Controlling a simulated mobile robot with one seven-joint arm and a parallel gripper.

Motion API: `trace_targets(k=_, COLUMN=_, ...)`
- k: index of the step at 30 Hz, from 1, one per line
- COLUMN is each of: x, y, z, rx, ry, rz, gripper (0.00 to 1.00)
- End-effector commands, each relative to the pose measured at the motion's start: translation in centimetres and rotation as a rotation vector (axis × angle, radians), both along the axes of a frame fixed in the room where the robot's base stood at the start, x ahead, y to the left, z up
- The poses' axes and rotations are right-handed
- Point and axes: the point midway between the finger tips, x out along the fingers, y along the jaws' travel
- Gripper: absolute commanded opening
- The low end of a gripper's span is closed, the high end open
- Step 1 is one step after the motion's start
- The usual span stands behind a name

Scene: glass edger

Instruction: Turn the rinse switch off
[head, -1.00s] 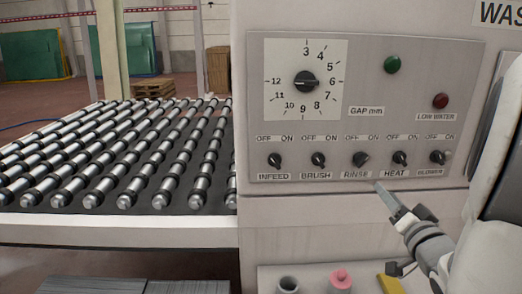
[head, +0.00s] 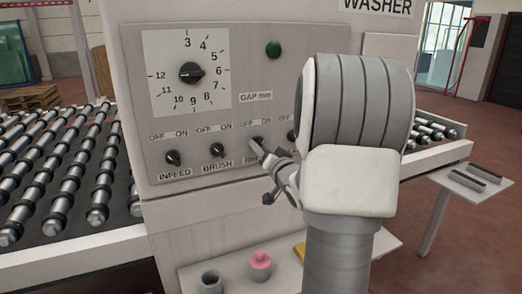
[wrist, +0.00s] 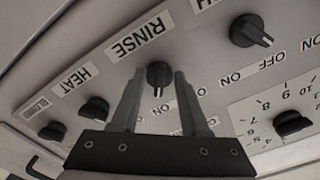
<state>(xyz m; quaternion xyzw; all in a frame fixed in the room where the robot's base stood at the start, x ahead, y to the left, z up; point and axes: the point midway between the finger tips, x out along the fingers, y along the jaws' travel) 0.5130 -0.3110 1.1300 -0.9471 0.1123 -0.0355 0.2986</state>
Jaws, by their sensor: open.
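The rinse switch (head: 257,143) is a small dark knob with a pointer ridge, third from the left in the panel's lower row. In the wrist view, where the labels appear upside down, the rinse switch (wrist: 159,75) sits between my two fingertips, with a small gap visible on each side. My gripper (wrist: 159,74) is open around it and does not appear to squeeze it. In the head view my gripper (head: 267,163) is at the rinse label, partly hidden by my arm. I cannot tell for sure whether the pointer is at OFF or ON.
The brush switch (head: 217,150) and infeed switch (head: 172,158) are left of the rinse switch. The heat switch (wrist: 95,108) is close on its other side. The gap dial (head: 190,72) is above.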

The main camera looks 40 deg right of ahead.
Motion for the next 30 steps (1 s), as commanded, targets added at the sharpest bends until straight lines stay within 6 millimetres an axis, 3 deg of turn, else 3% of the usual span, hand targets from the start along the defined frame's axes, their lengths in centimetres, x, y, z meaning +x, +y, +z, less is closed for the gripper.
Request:
trace_targets(k=3, x=-0.02, y=0.01, z=-0.01, rx=0.000, ry=0.000, rz=0.000, gripper=0.45)
trace_targets(k=11, x=-0.04, y=0.01, z=-0.01, rx=0.000, ry=0.000, rz=0.000, gripper=0.00)
trace_targets(k=30, x=-0.04, y=0.01, z=-0.33, rx=-0.093, ry=0.022, rz=0.001, gripper=0.00)
